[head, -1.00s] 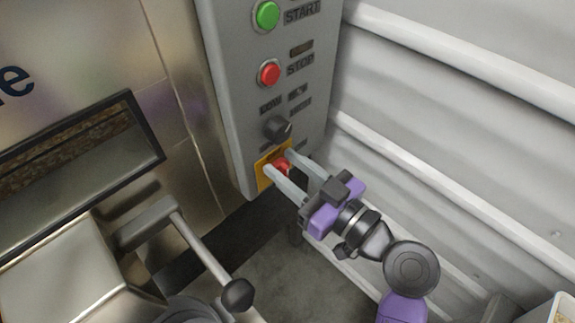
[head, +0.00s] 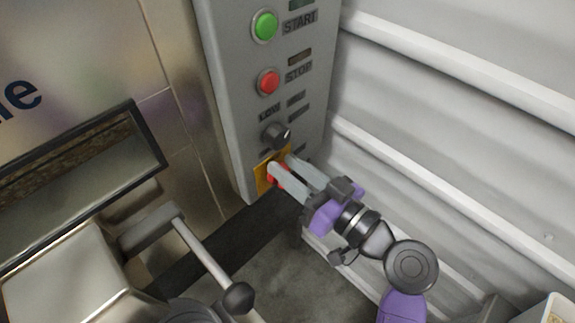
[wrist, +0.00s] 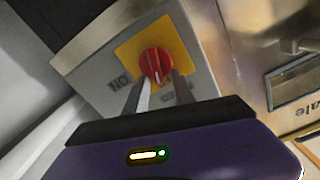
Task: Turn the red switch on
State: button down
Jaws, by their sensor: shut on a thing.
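The red switch (wrist: 155,62) is a round knob with a raised grip on a yellow plate (wrist: 130,48), low on the grey control panel (head: 240,130). In the head view the red switch (head: 277,176) is partly hidden by my fingers. My gripper (head: 279,164) reaches in from the lower right with its fingertips at the switch. In the wrist view the fingers (wrist: 158,92) are on either side of the red grip, shut on it. Of the labels beside the plate, "NO" reads upside down or turned in the wrist view; the other is partly covered by a finger.
Above the switch are a black knob (head: 276,135), a red STOP button (head: 269,81) and a green START button (head: 265,26). A lever with a black ball (head: 238,297) stands at the lower left. A white ribbed wall (head: 440,130) is close on the right.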

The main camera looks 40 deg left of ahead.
jog(key=shift+w+f+m+p, duration=0.15)
jog(key=shift+f+m+p, duration=0.35)
jog(key=shift+m+p, duration=1.3)
jog(key=shift+w+f+m+p, duration=0.2)
jog(key=shift+f+m+p, duration=0.35)
jog(key=shift+m, duration=2.4)
jog(key=shift+w+f+m+p, duration=0.15)
jog(key=shift+f+m+p, duration=0.35)
jog(key=shift+m+p, duration=1.3)
jog(key=shift+m+b, duration=0.55)
jog(key=shift+m, duration=0.1)
jog(key=c, duration=1)
grip_release()
jog(key=shift+r, duration=0.15)
jog(key=shift+w, duration=0.15)
jog(key=d, duration=0.8)
jog(key=shift+s, duration=0.35)
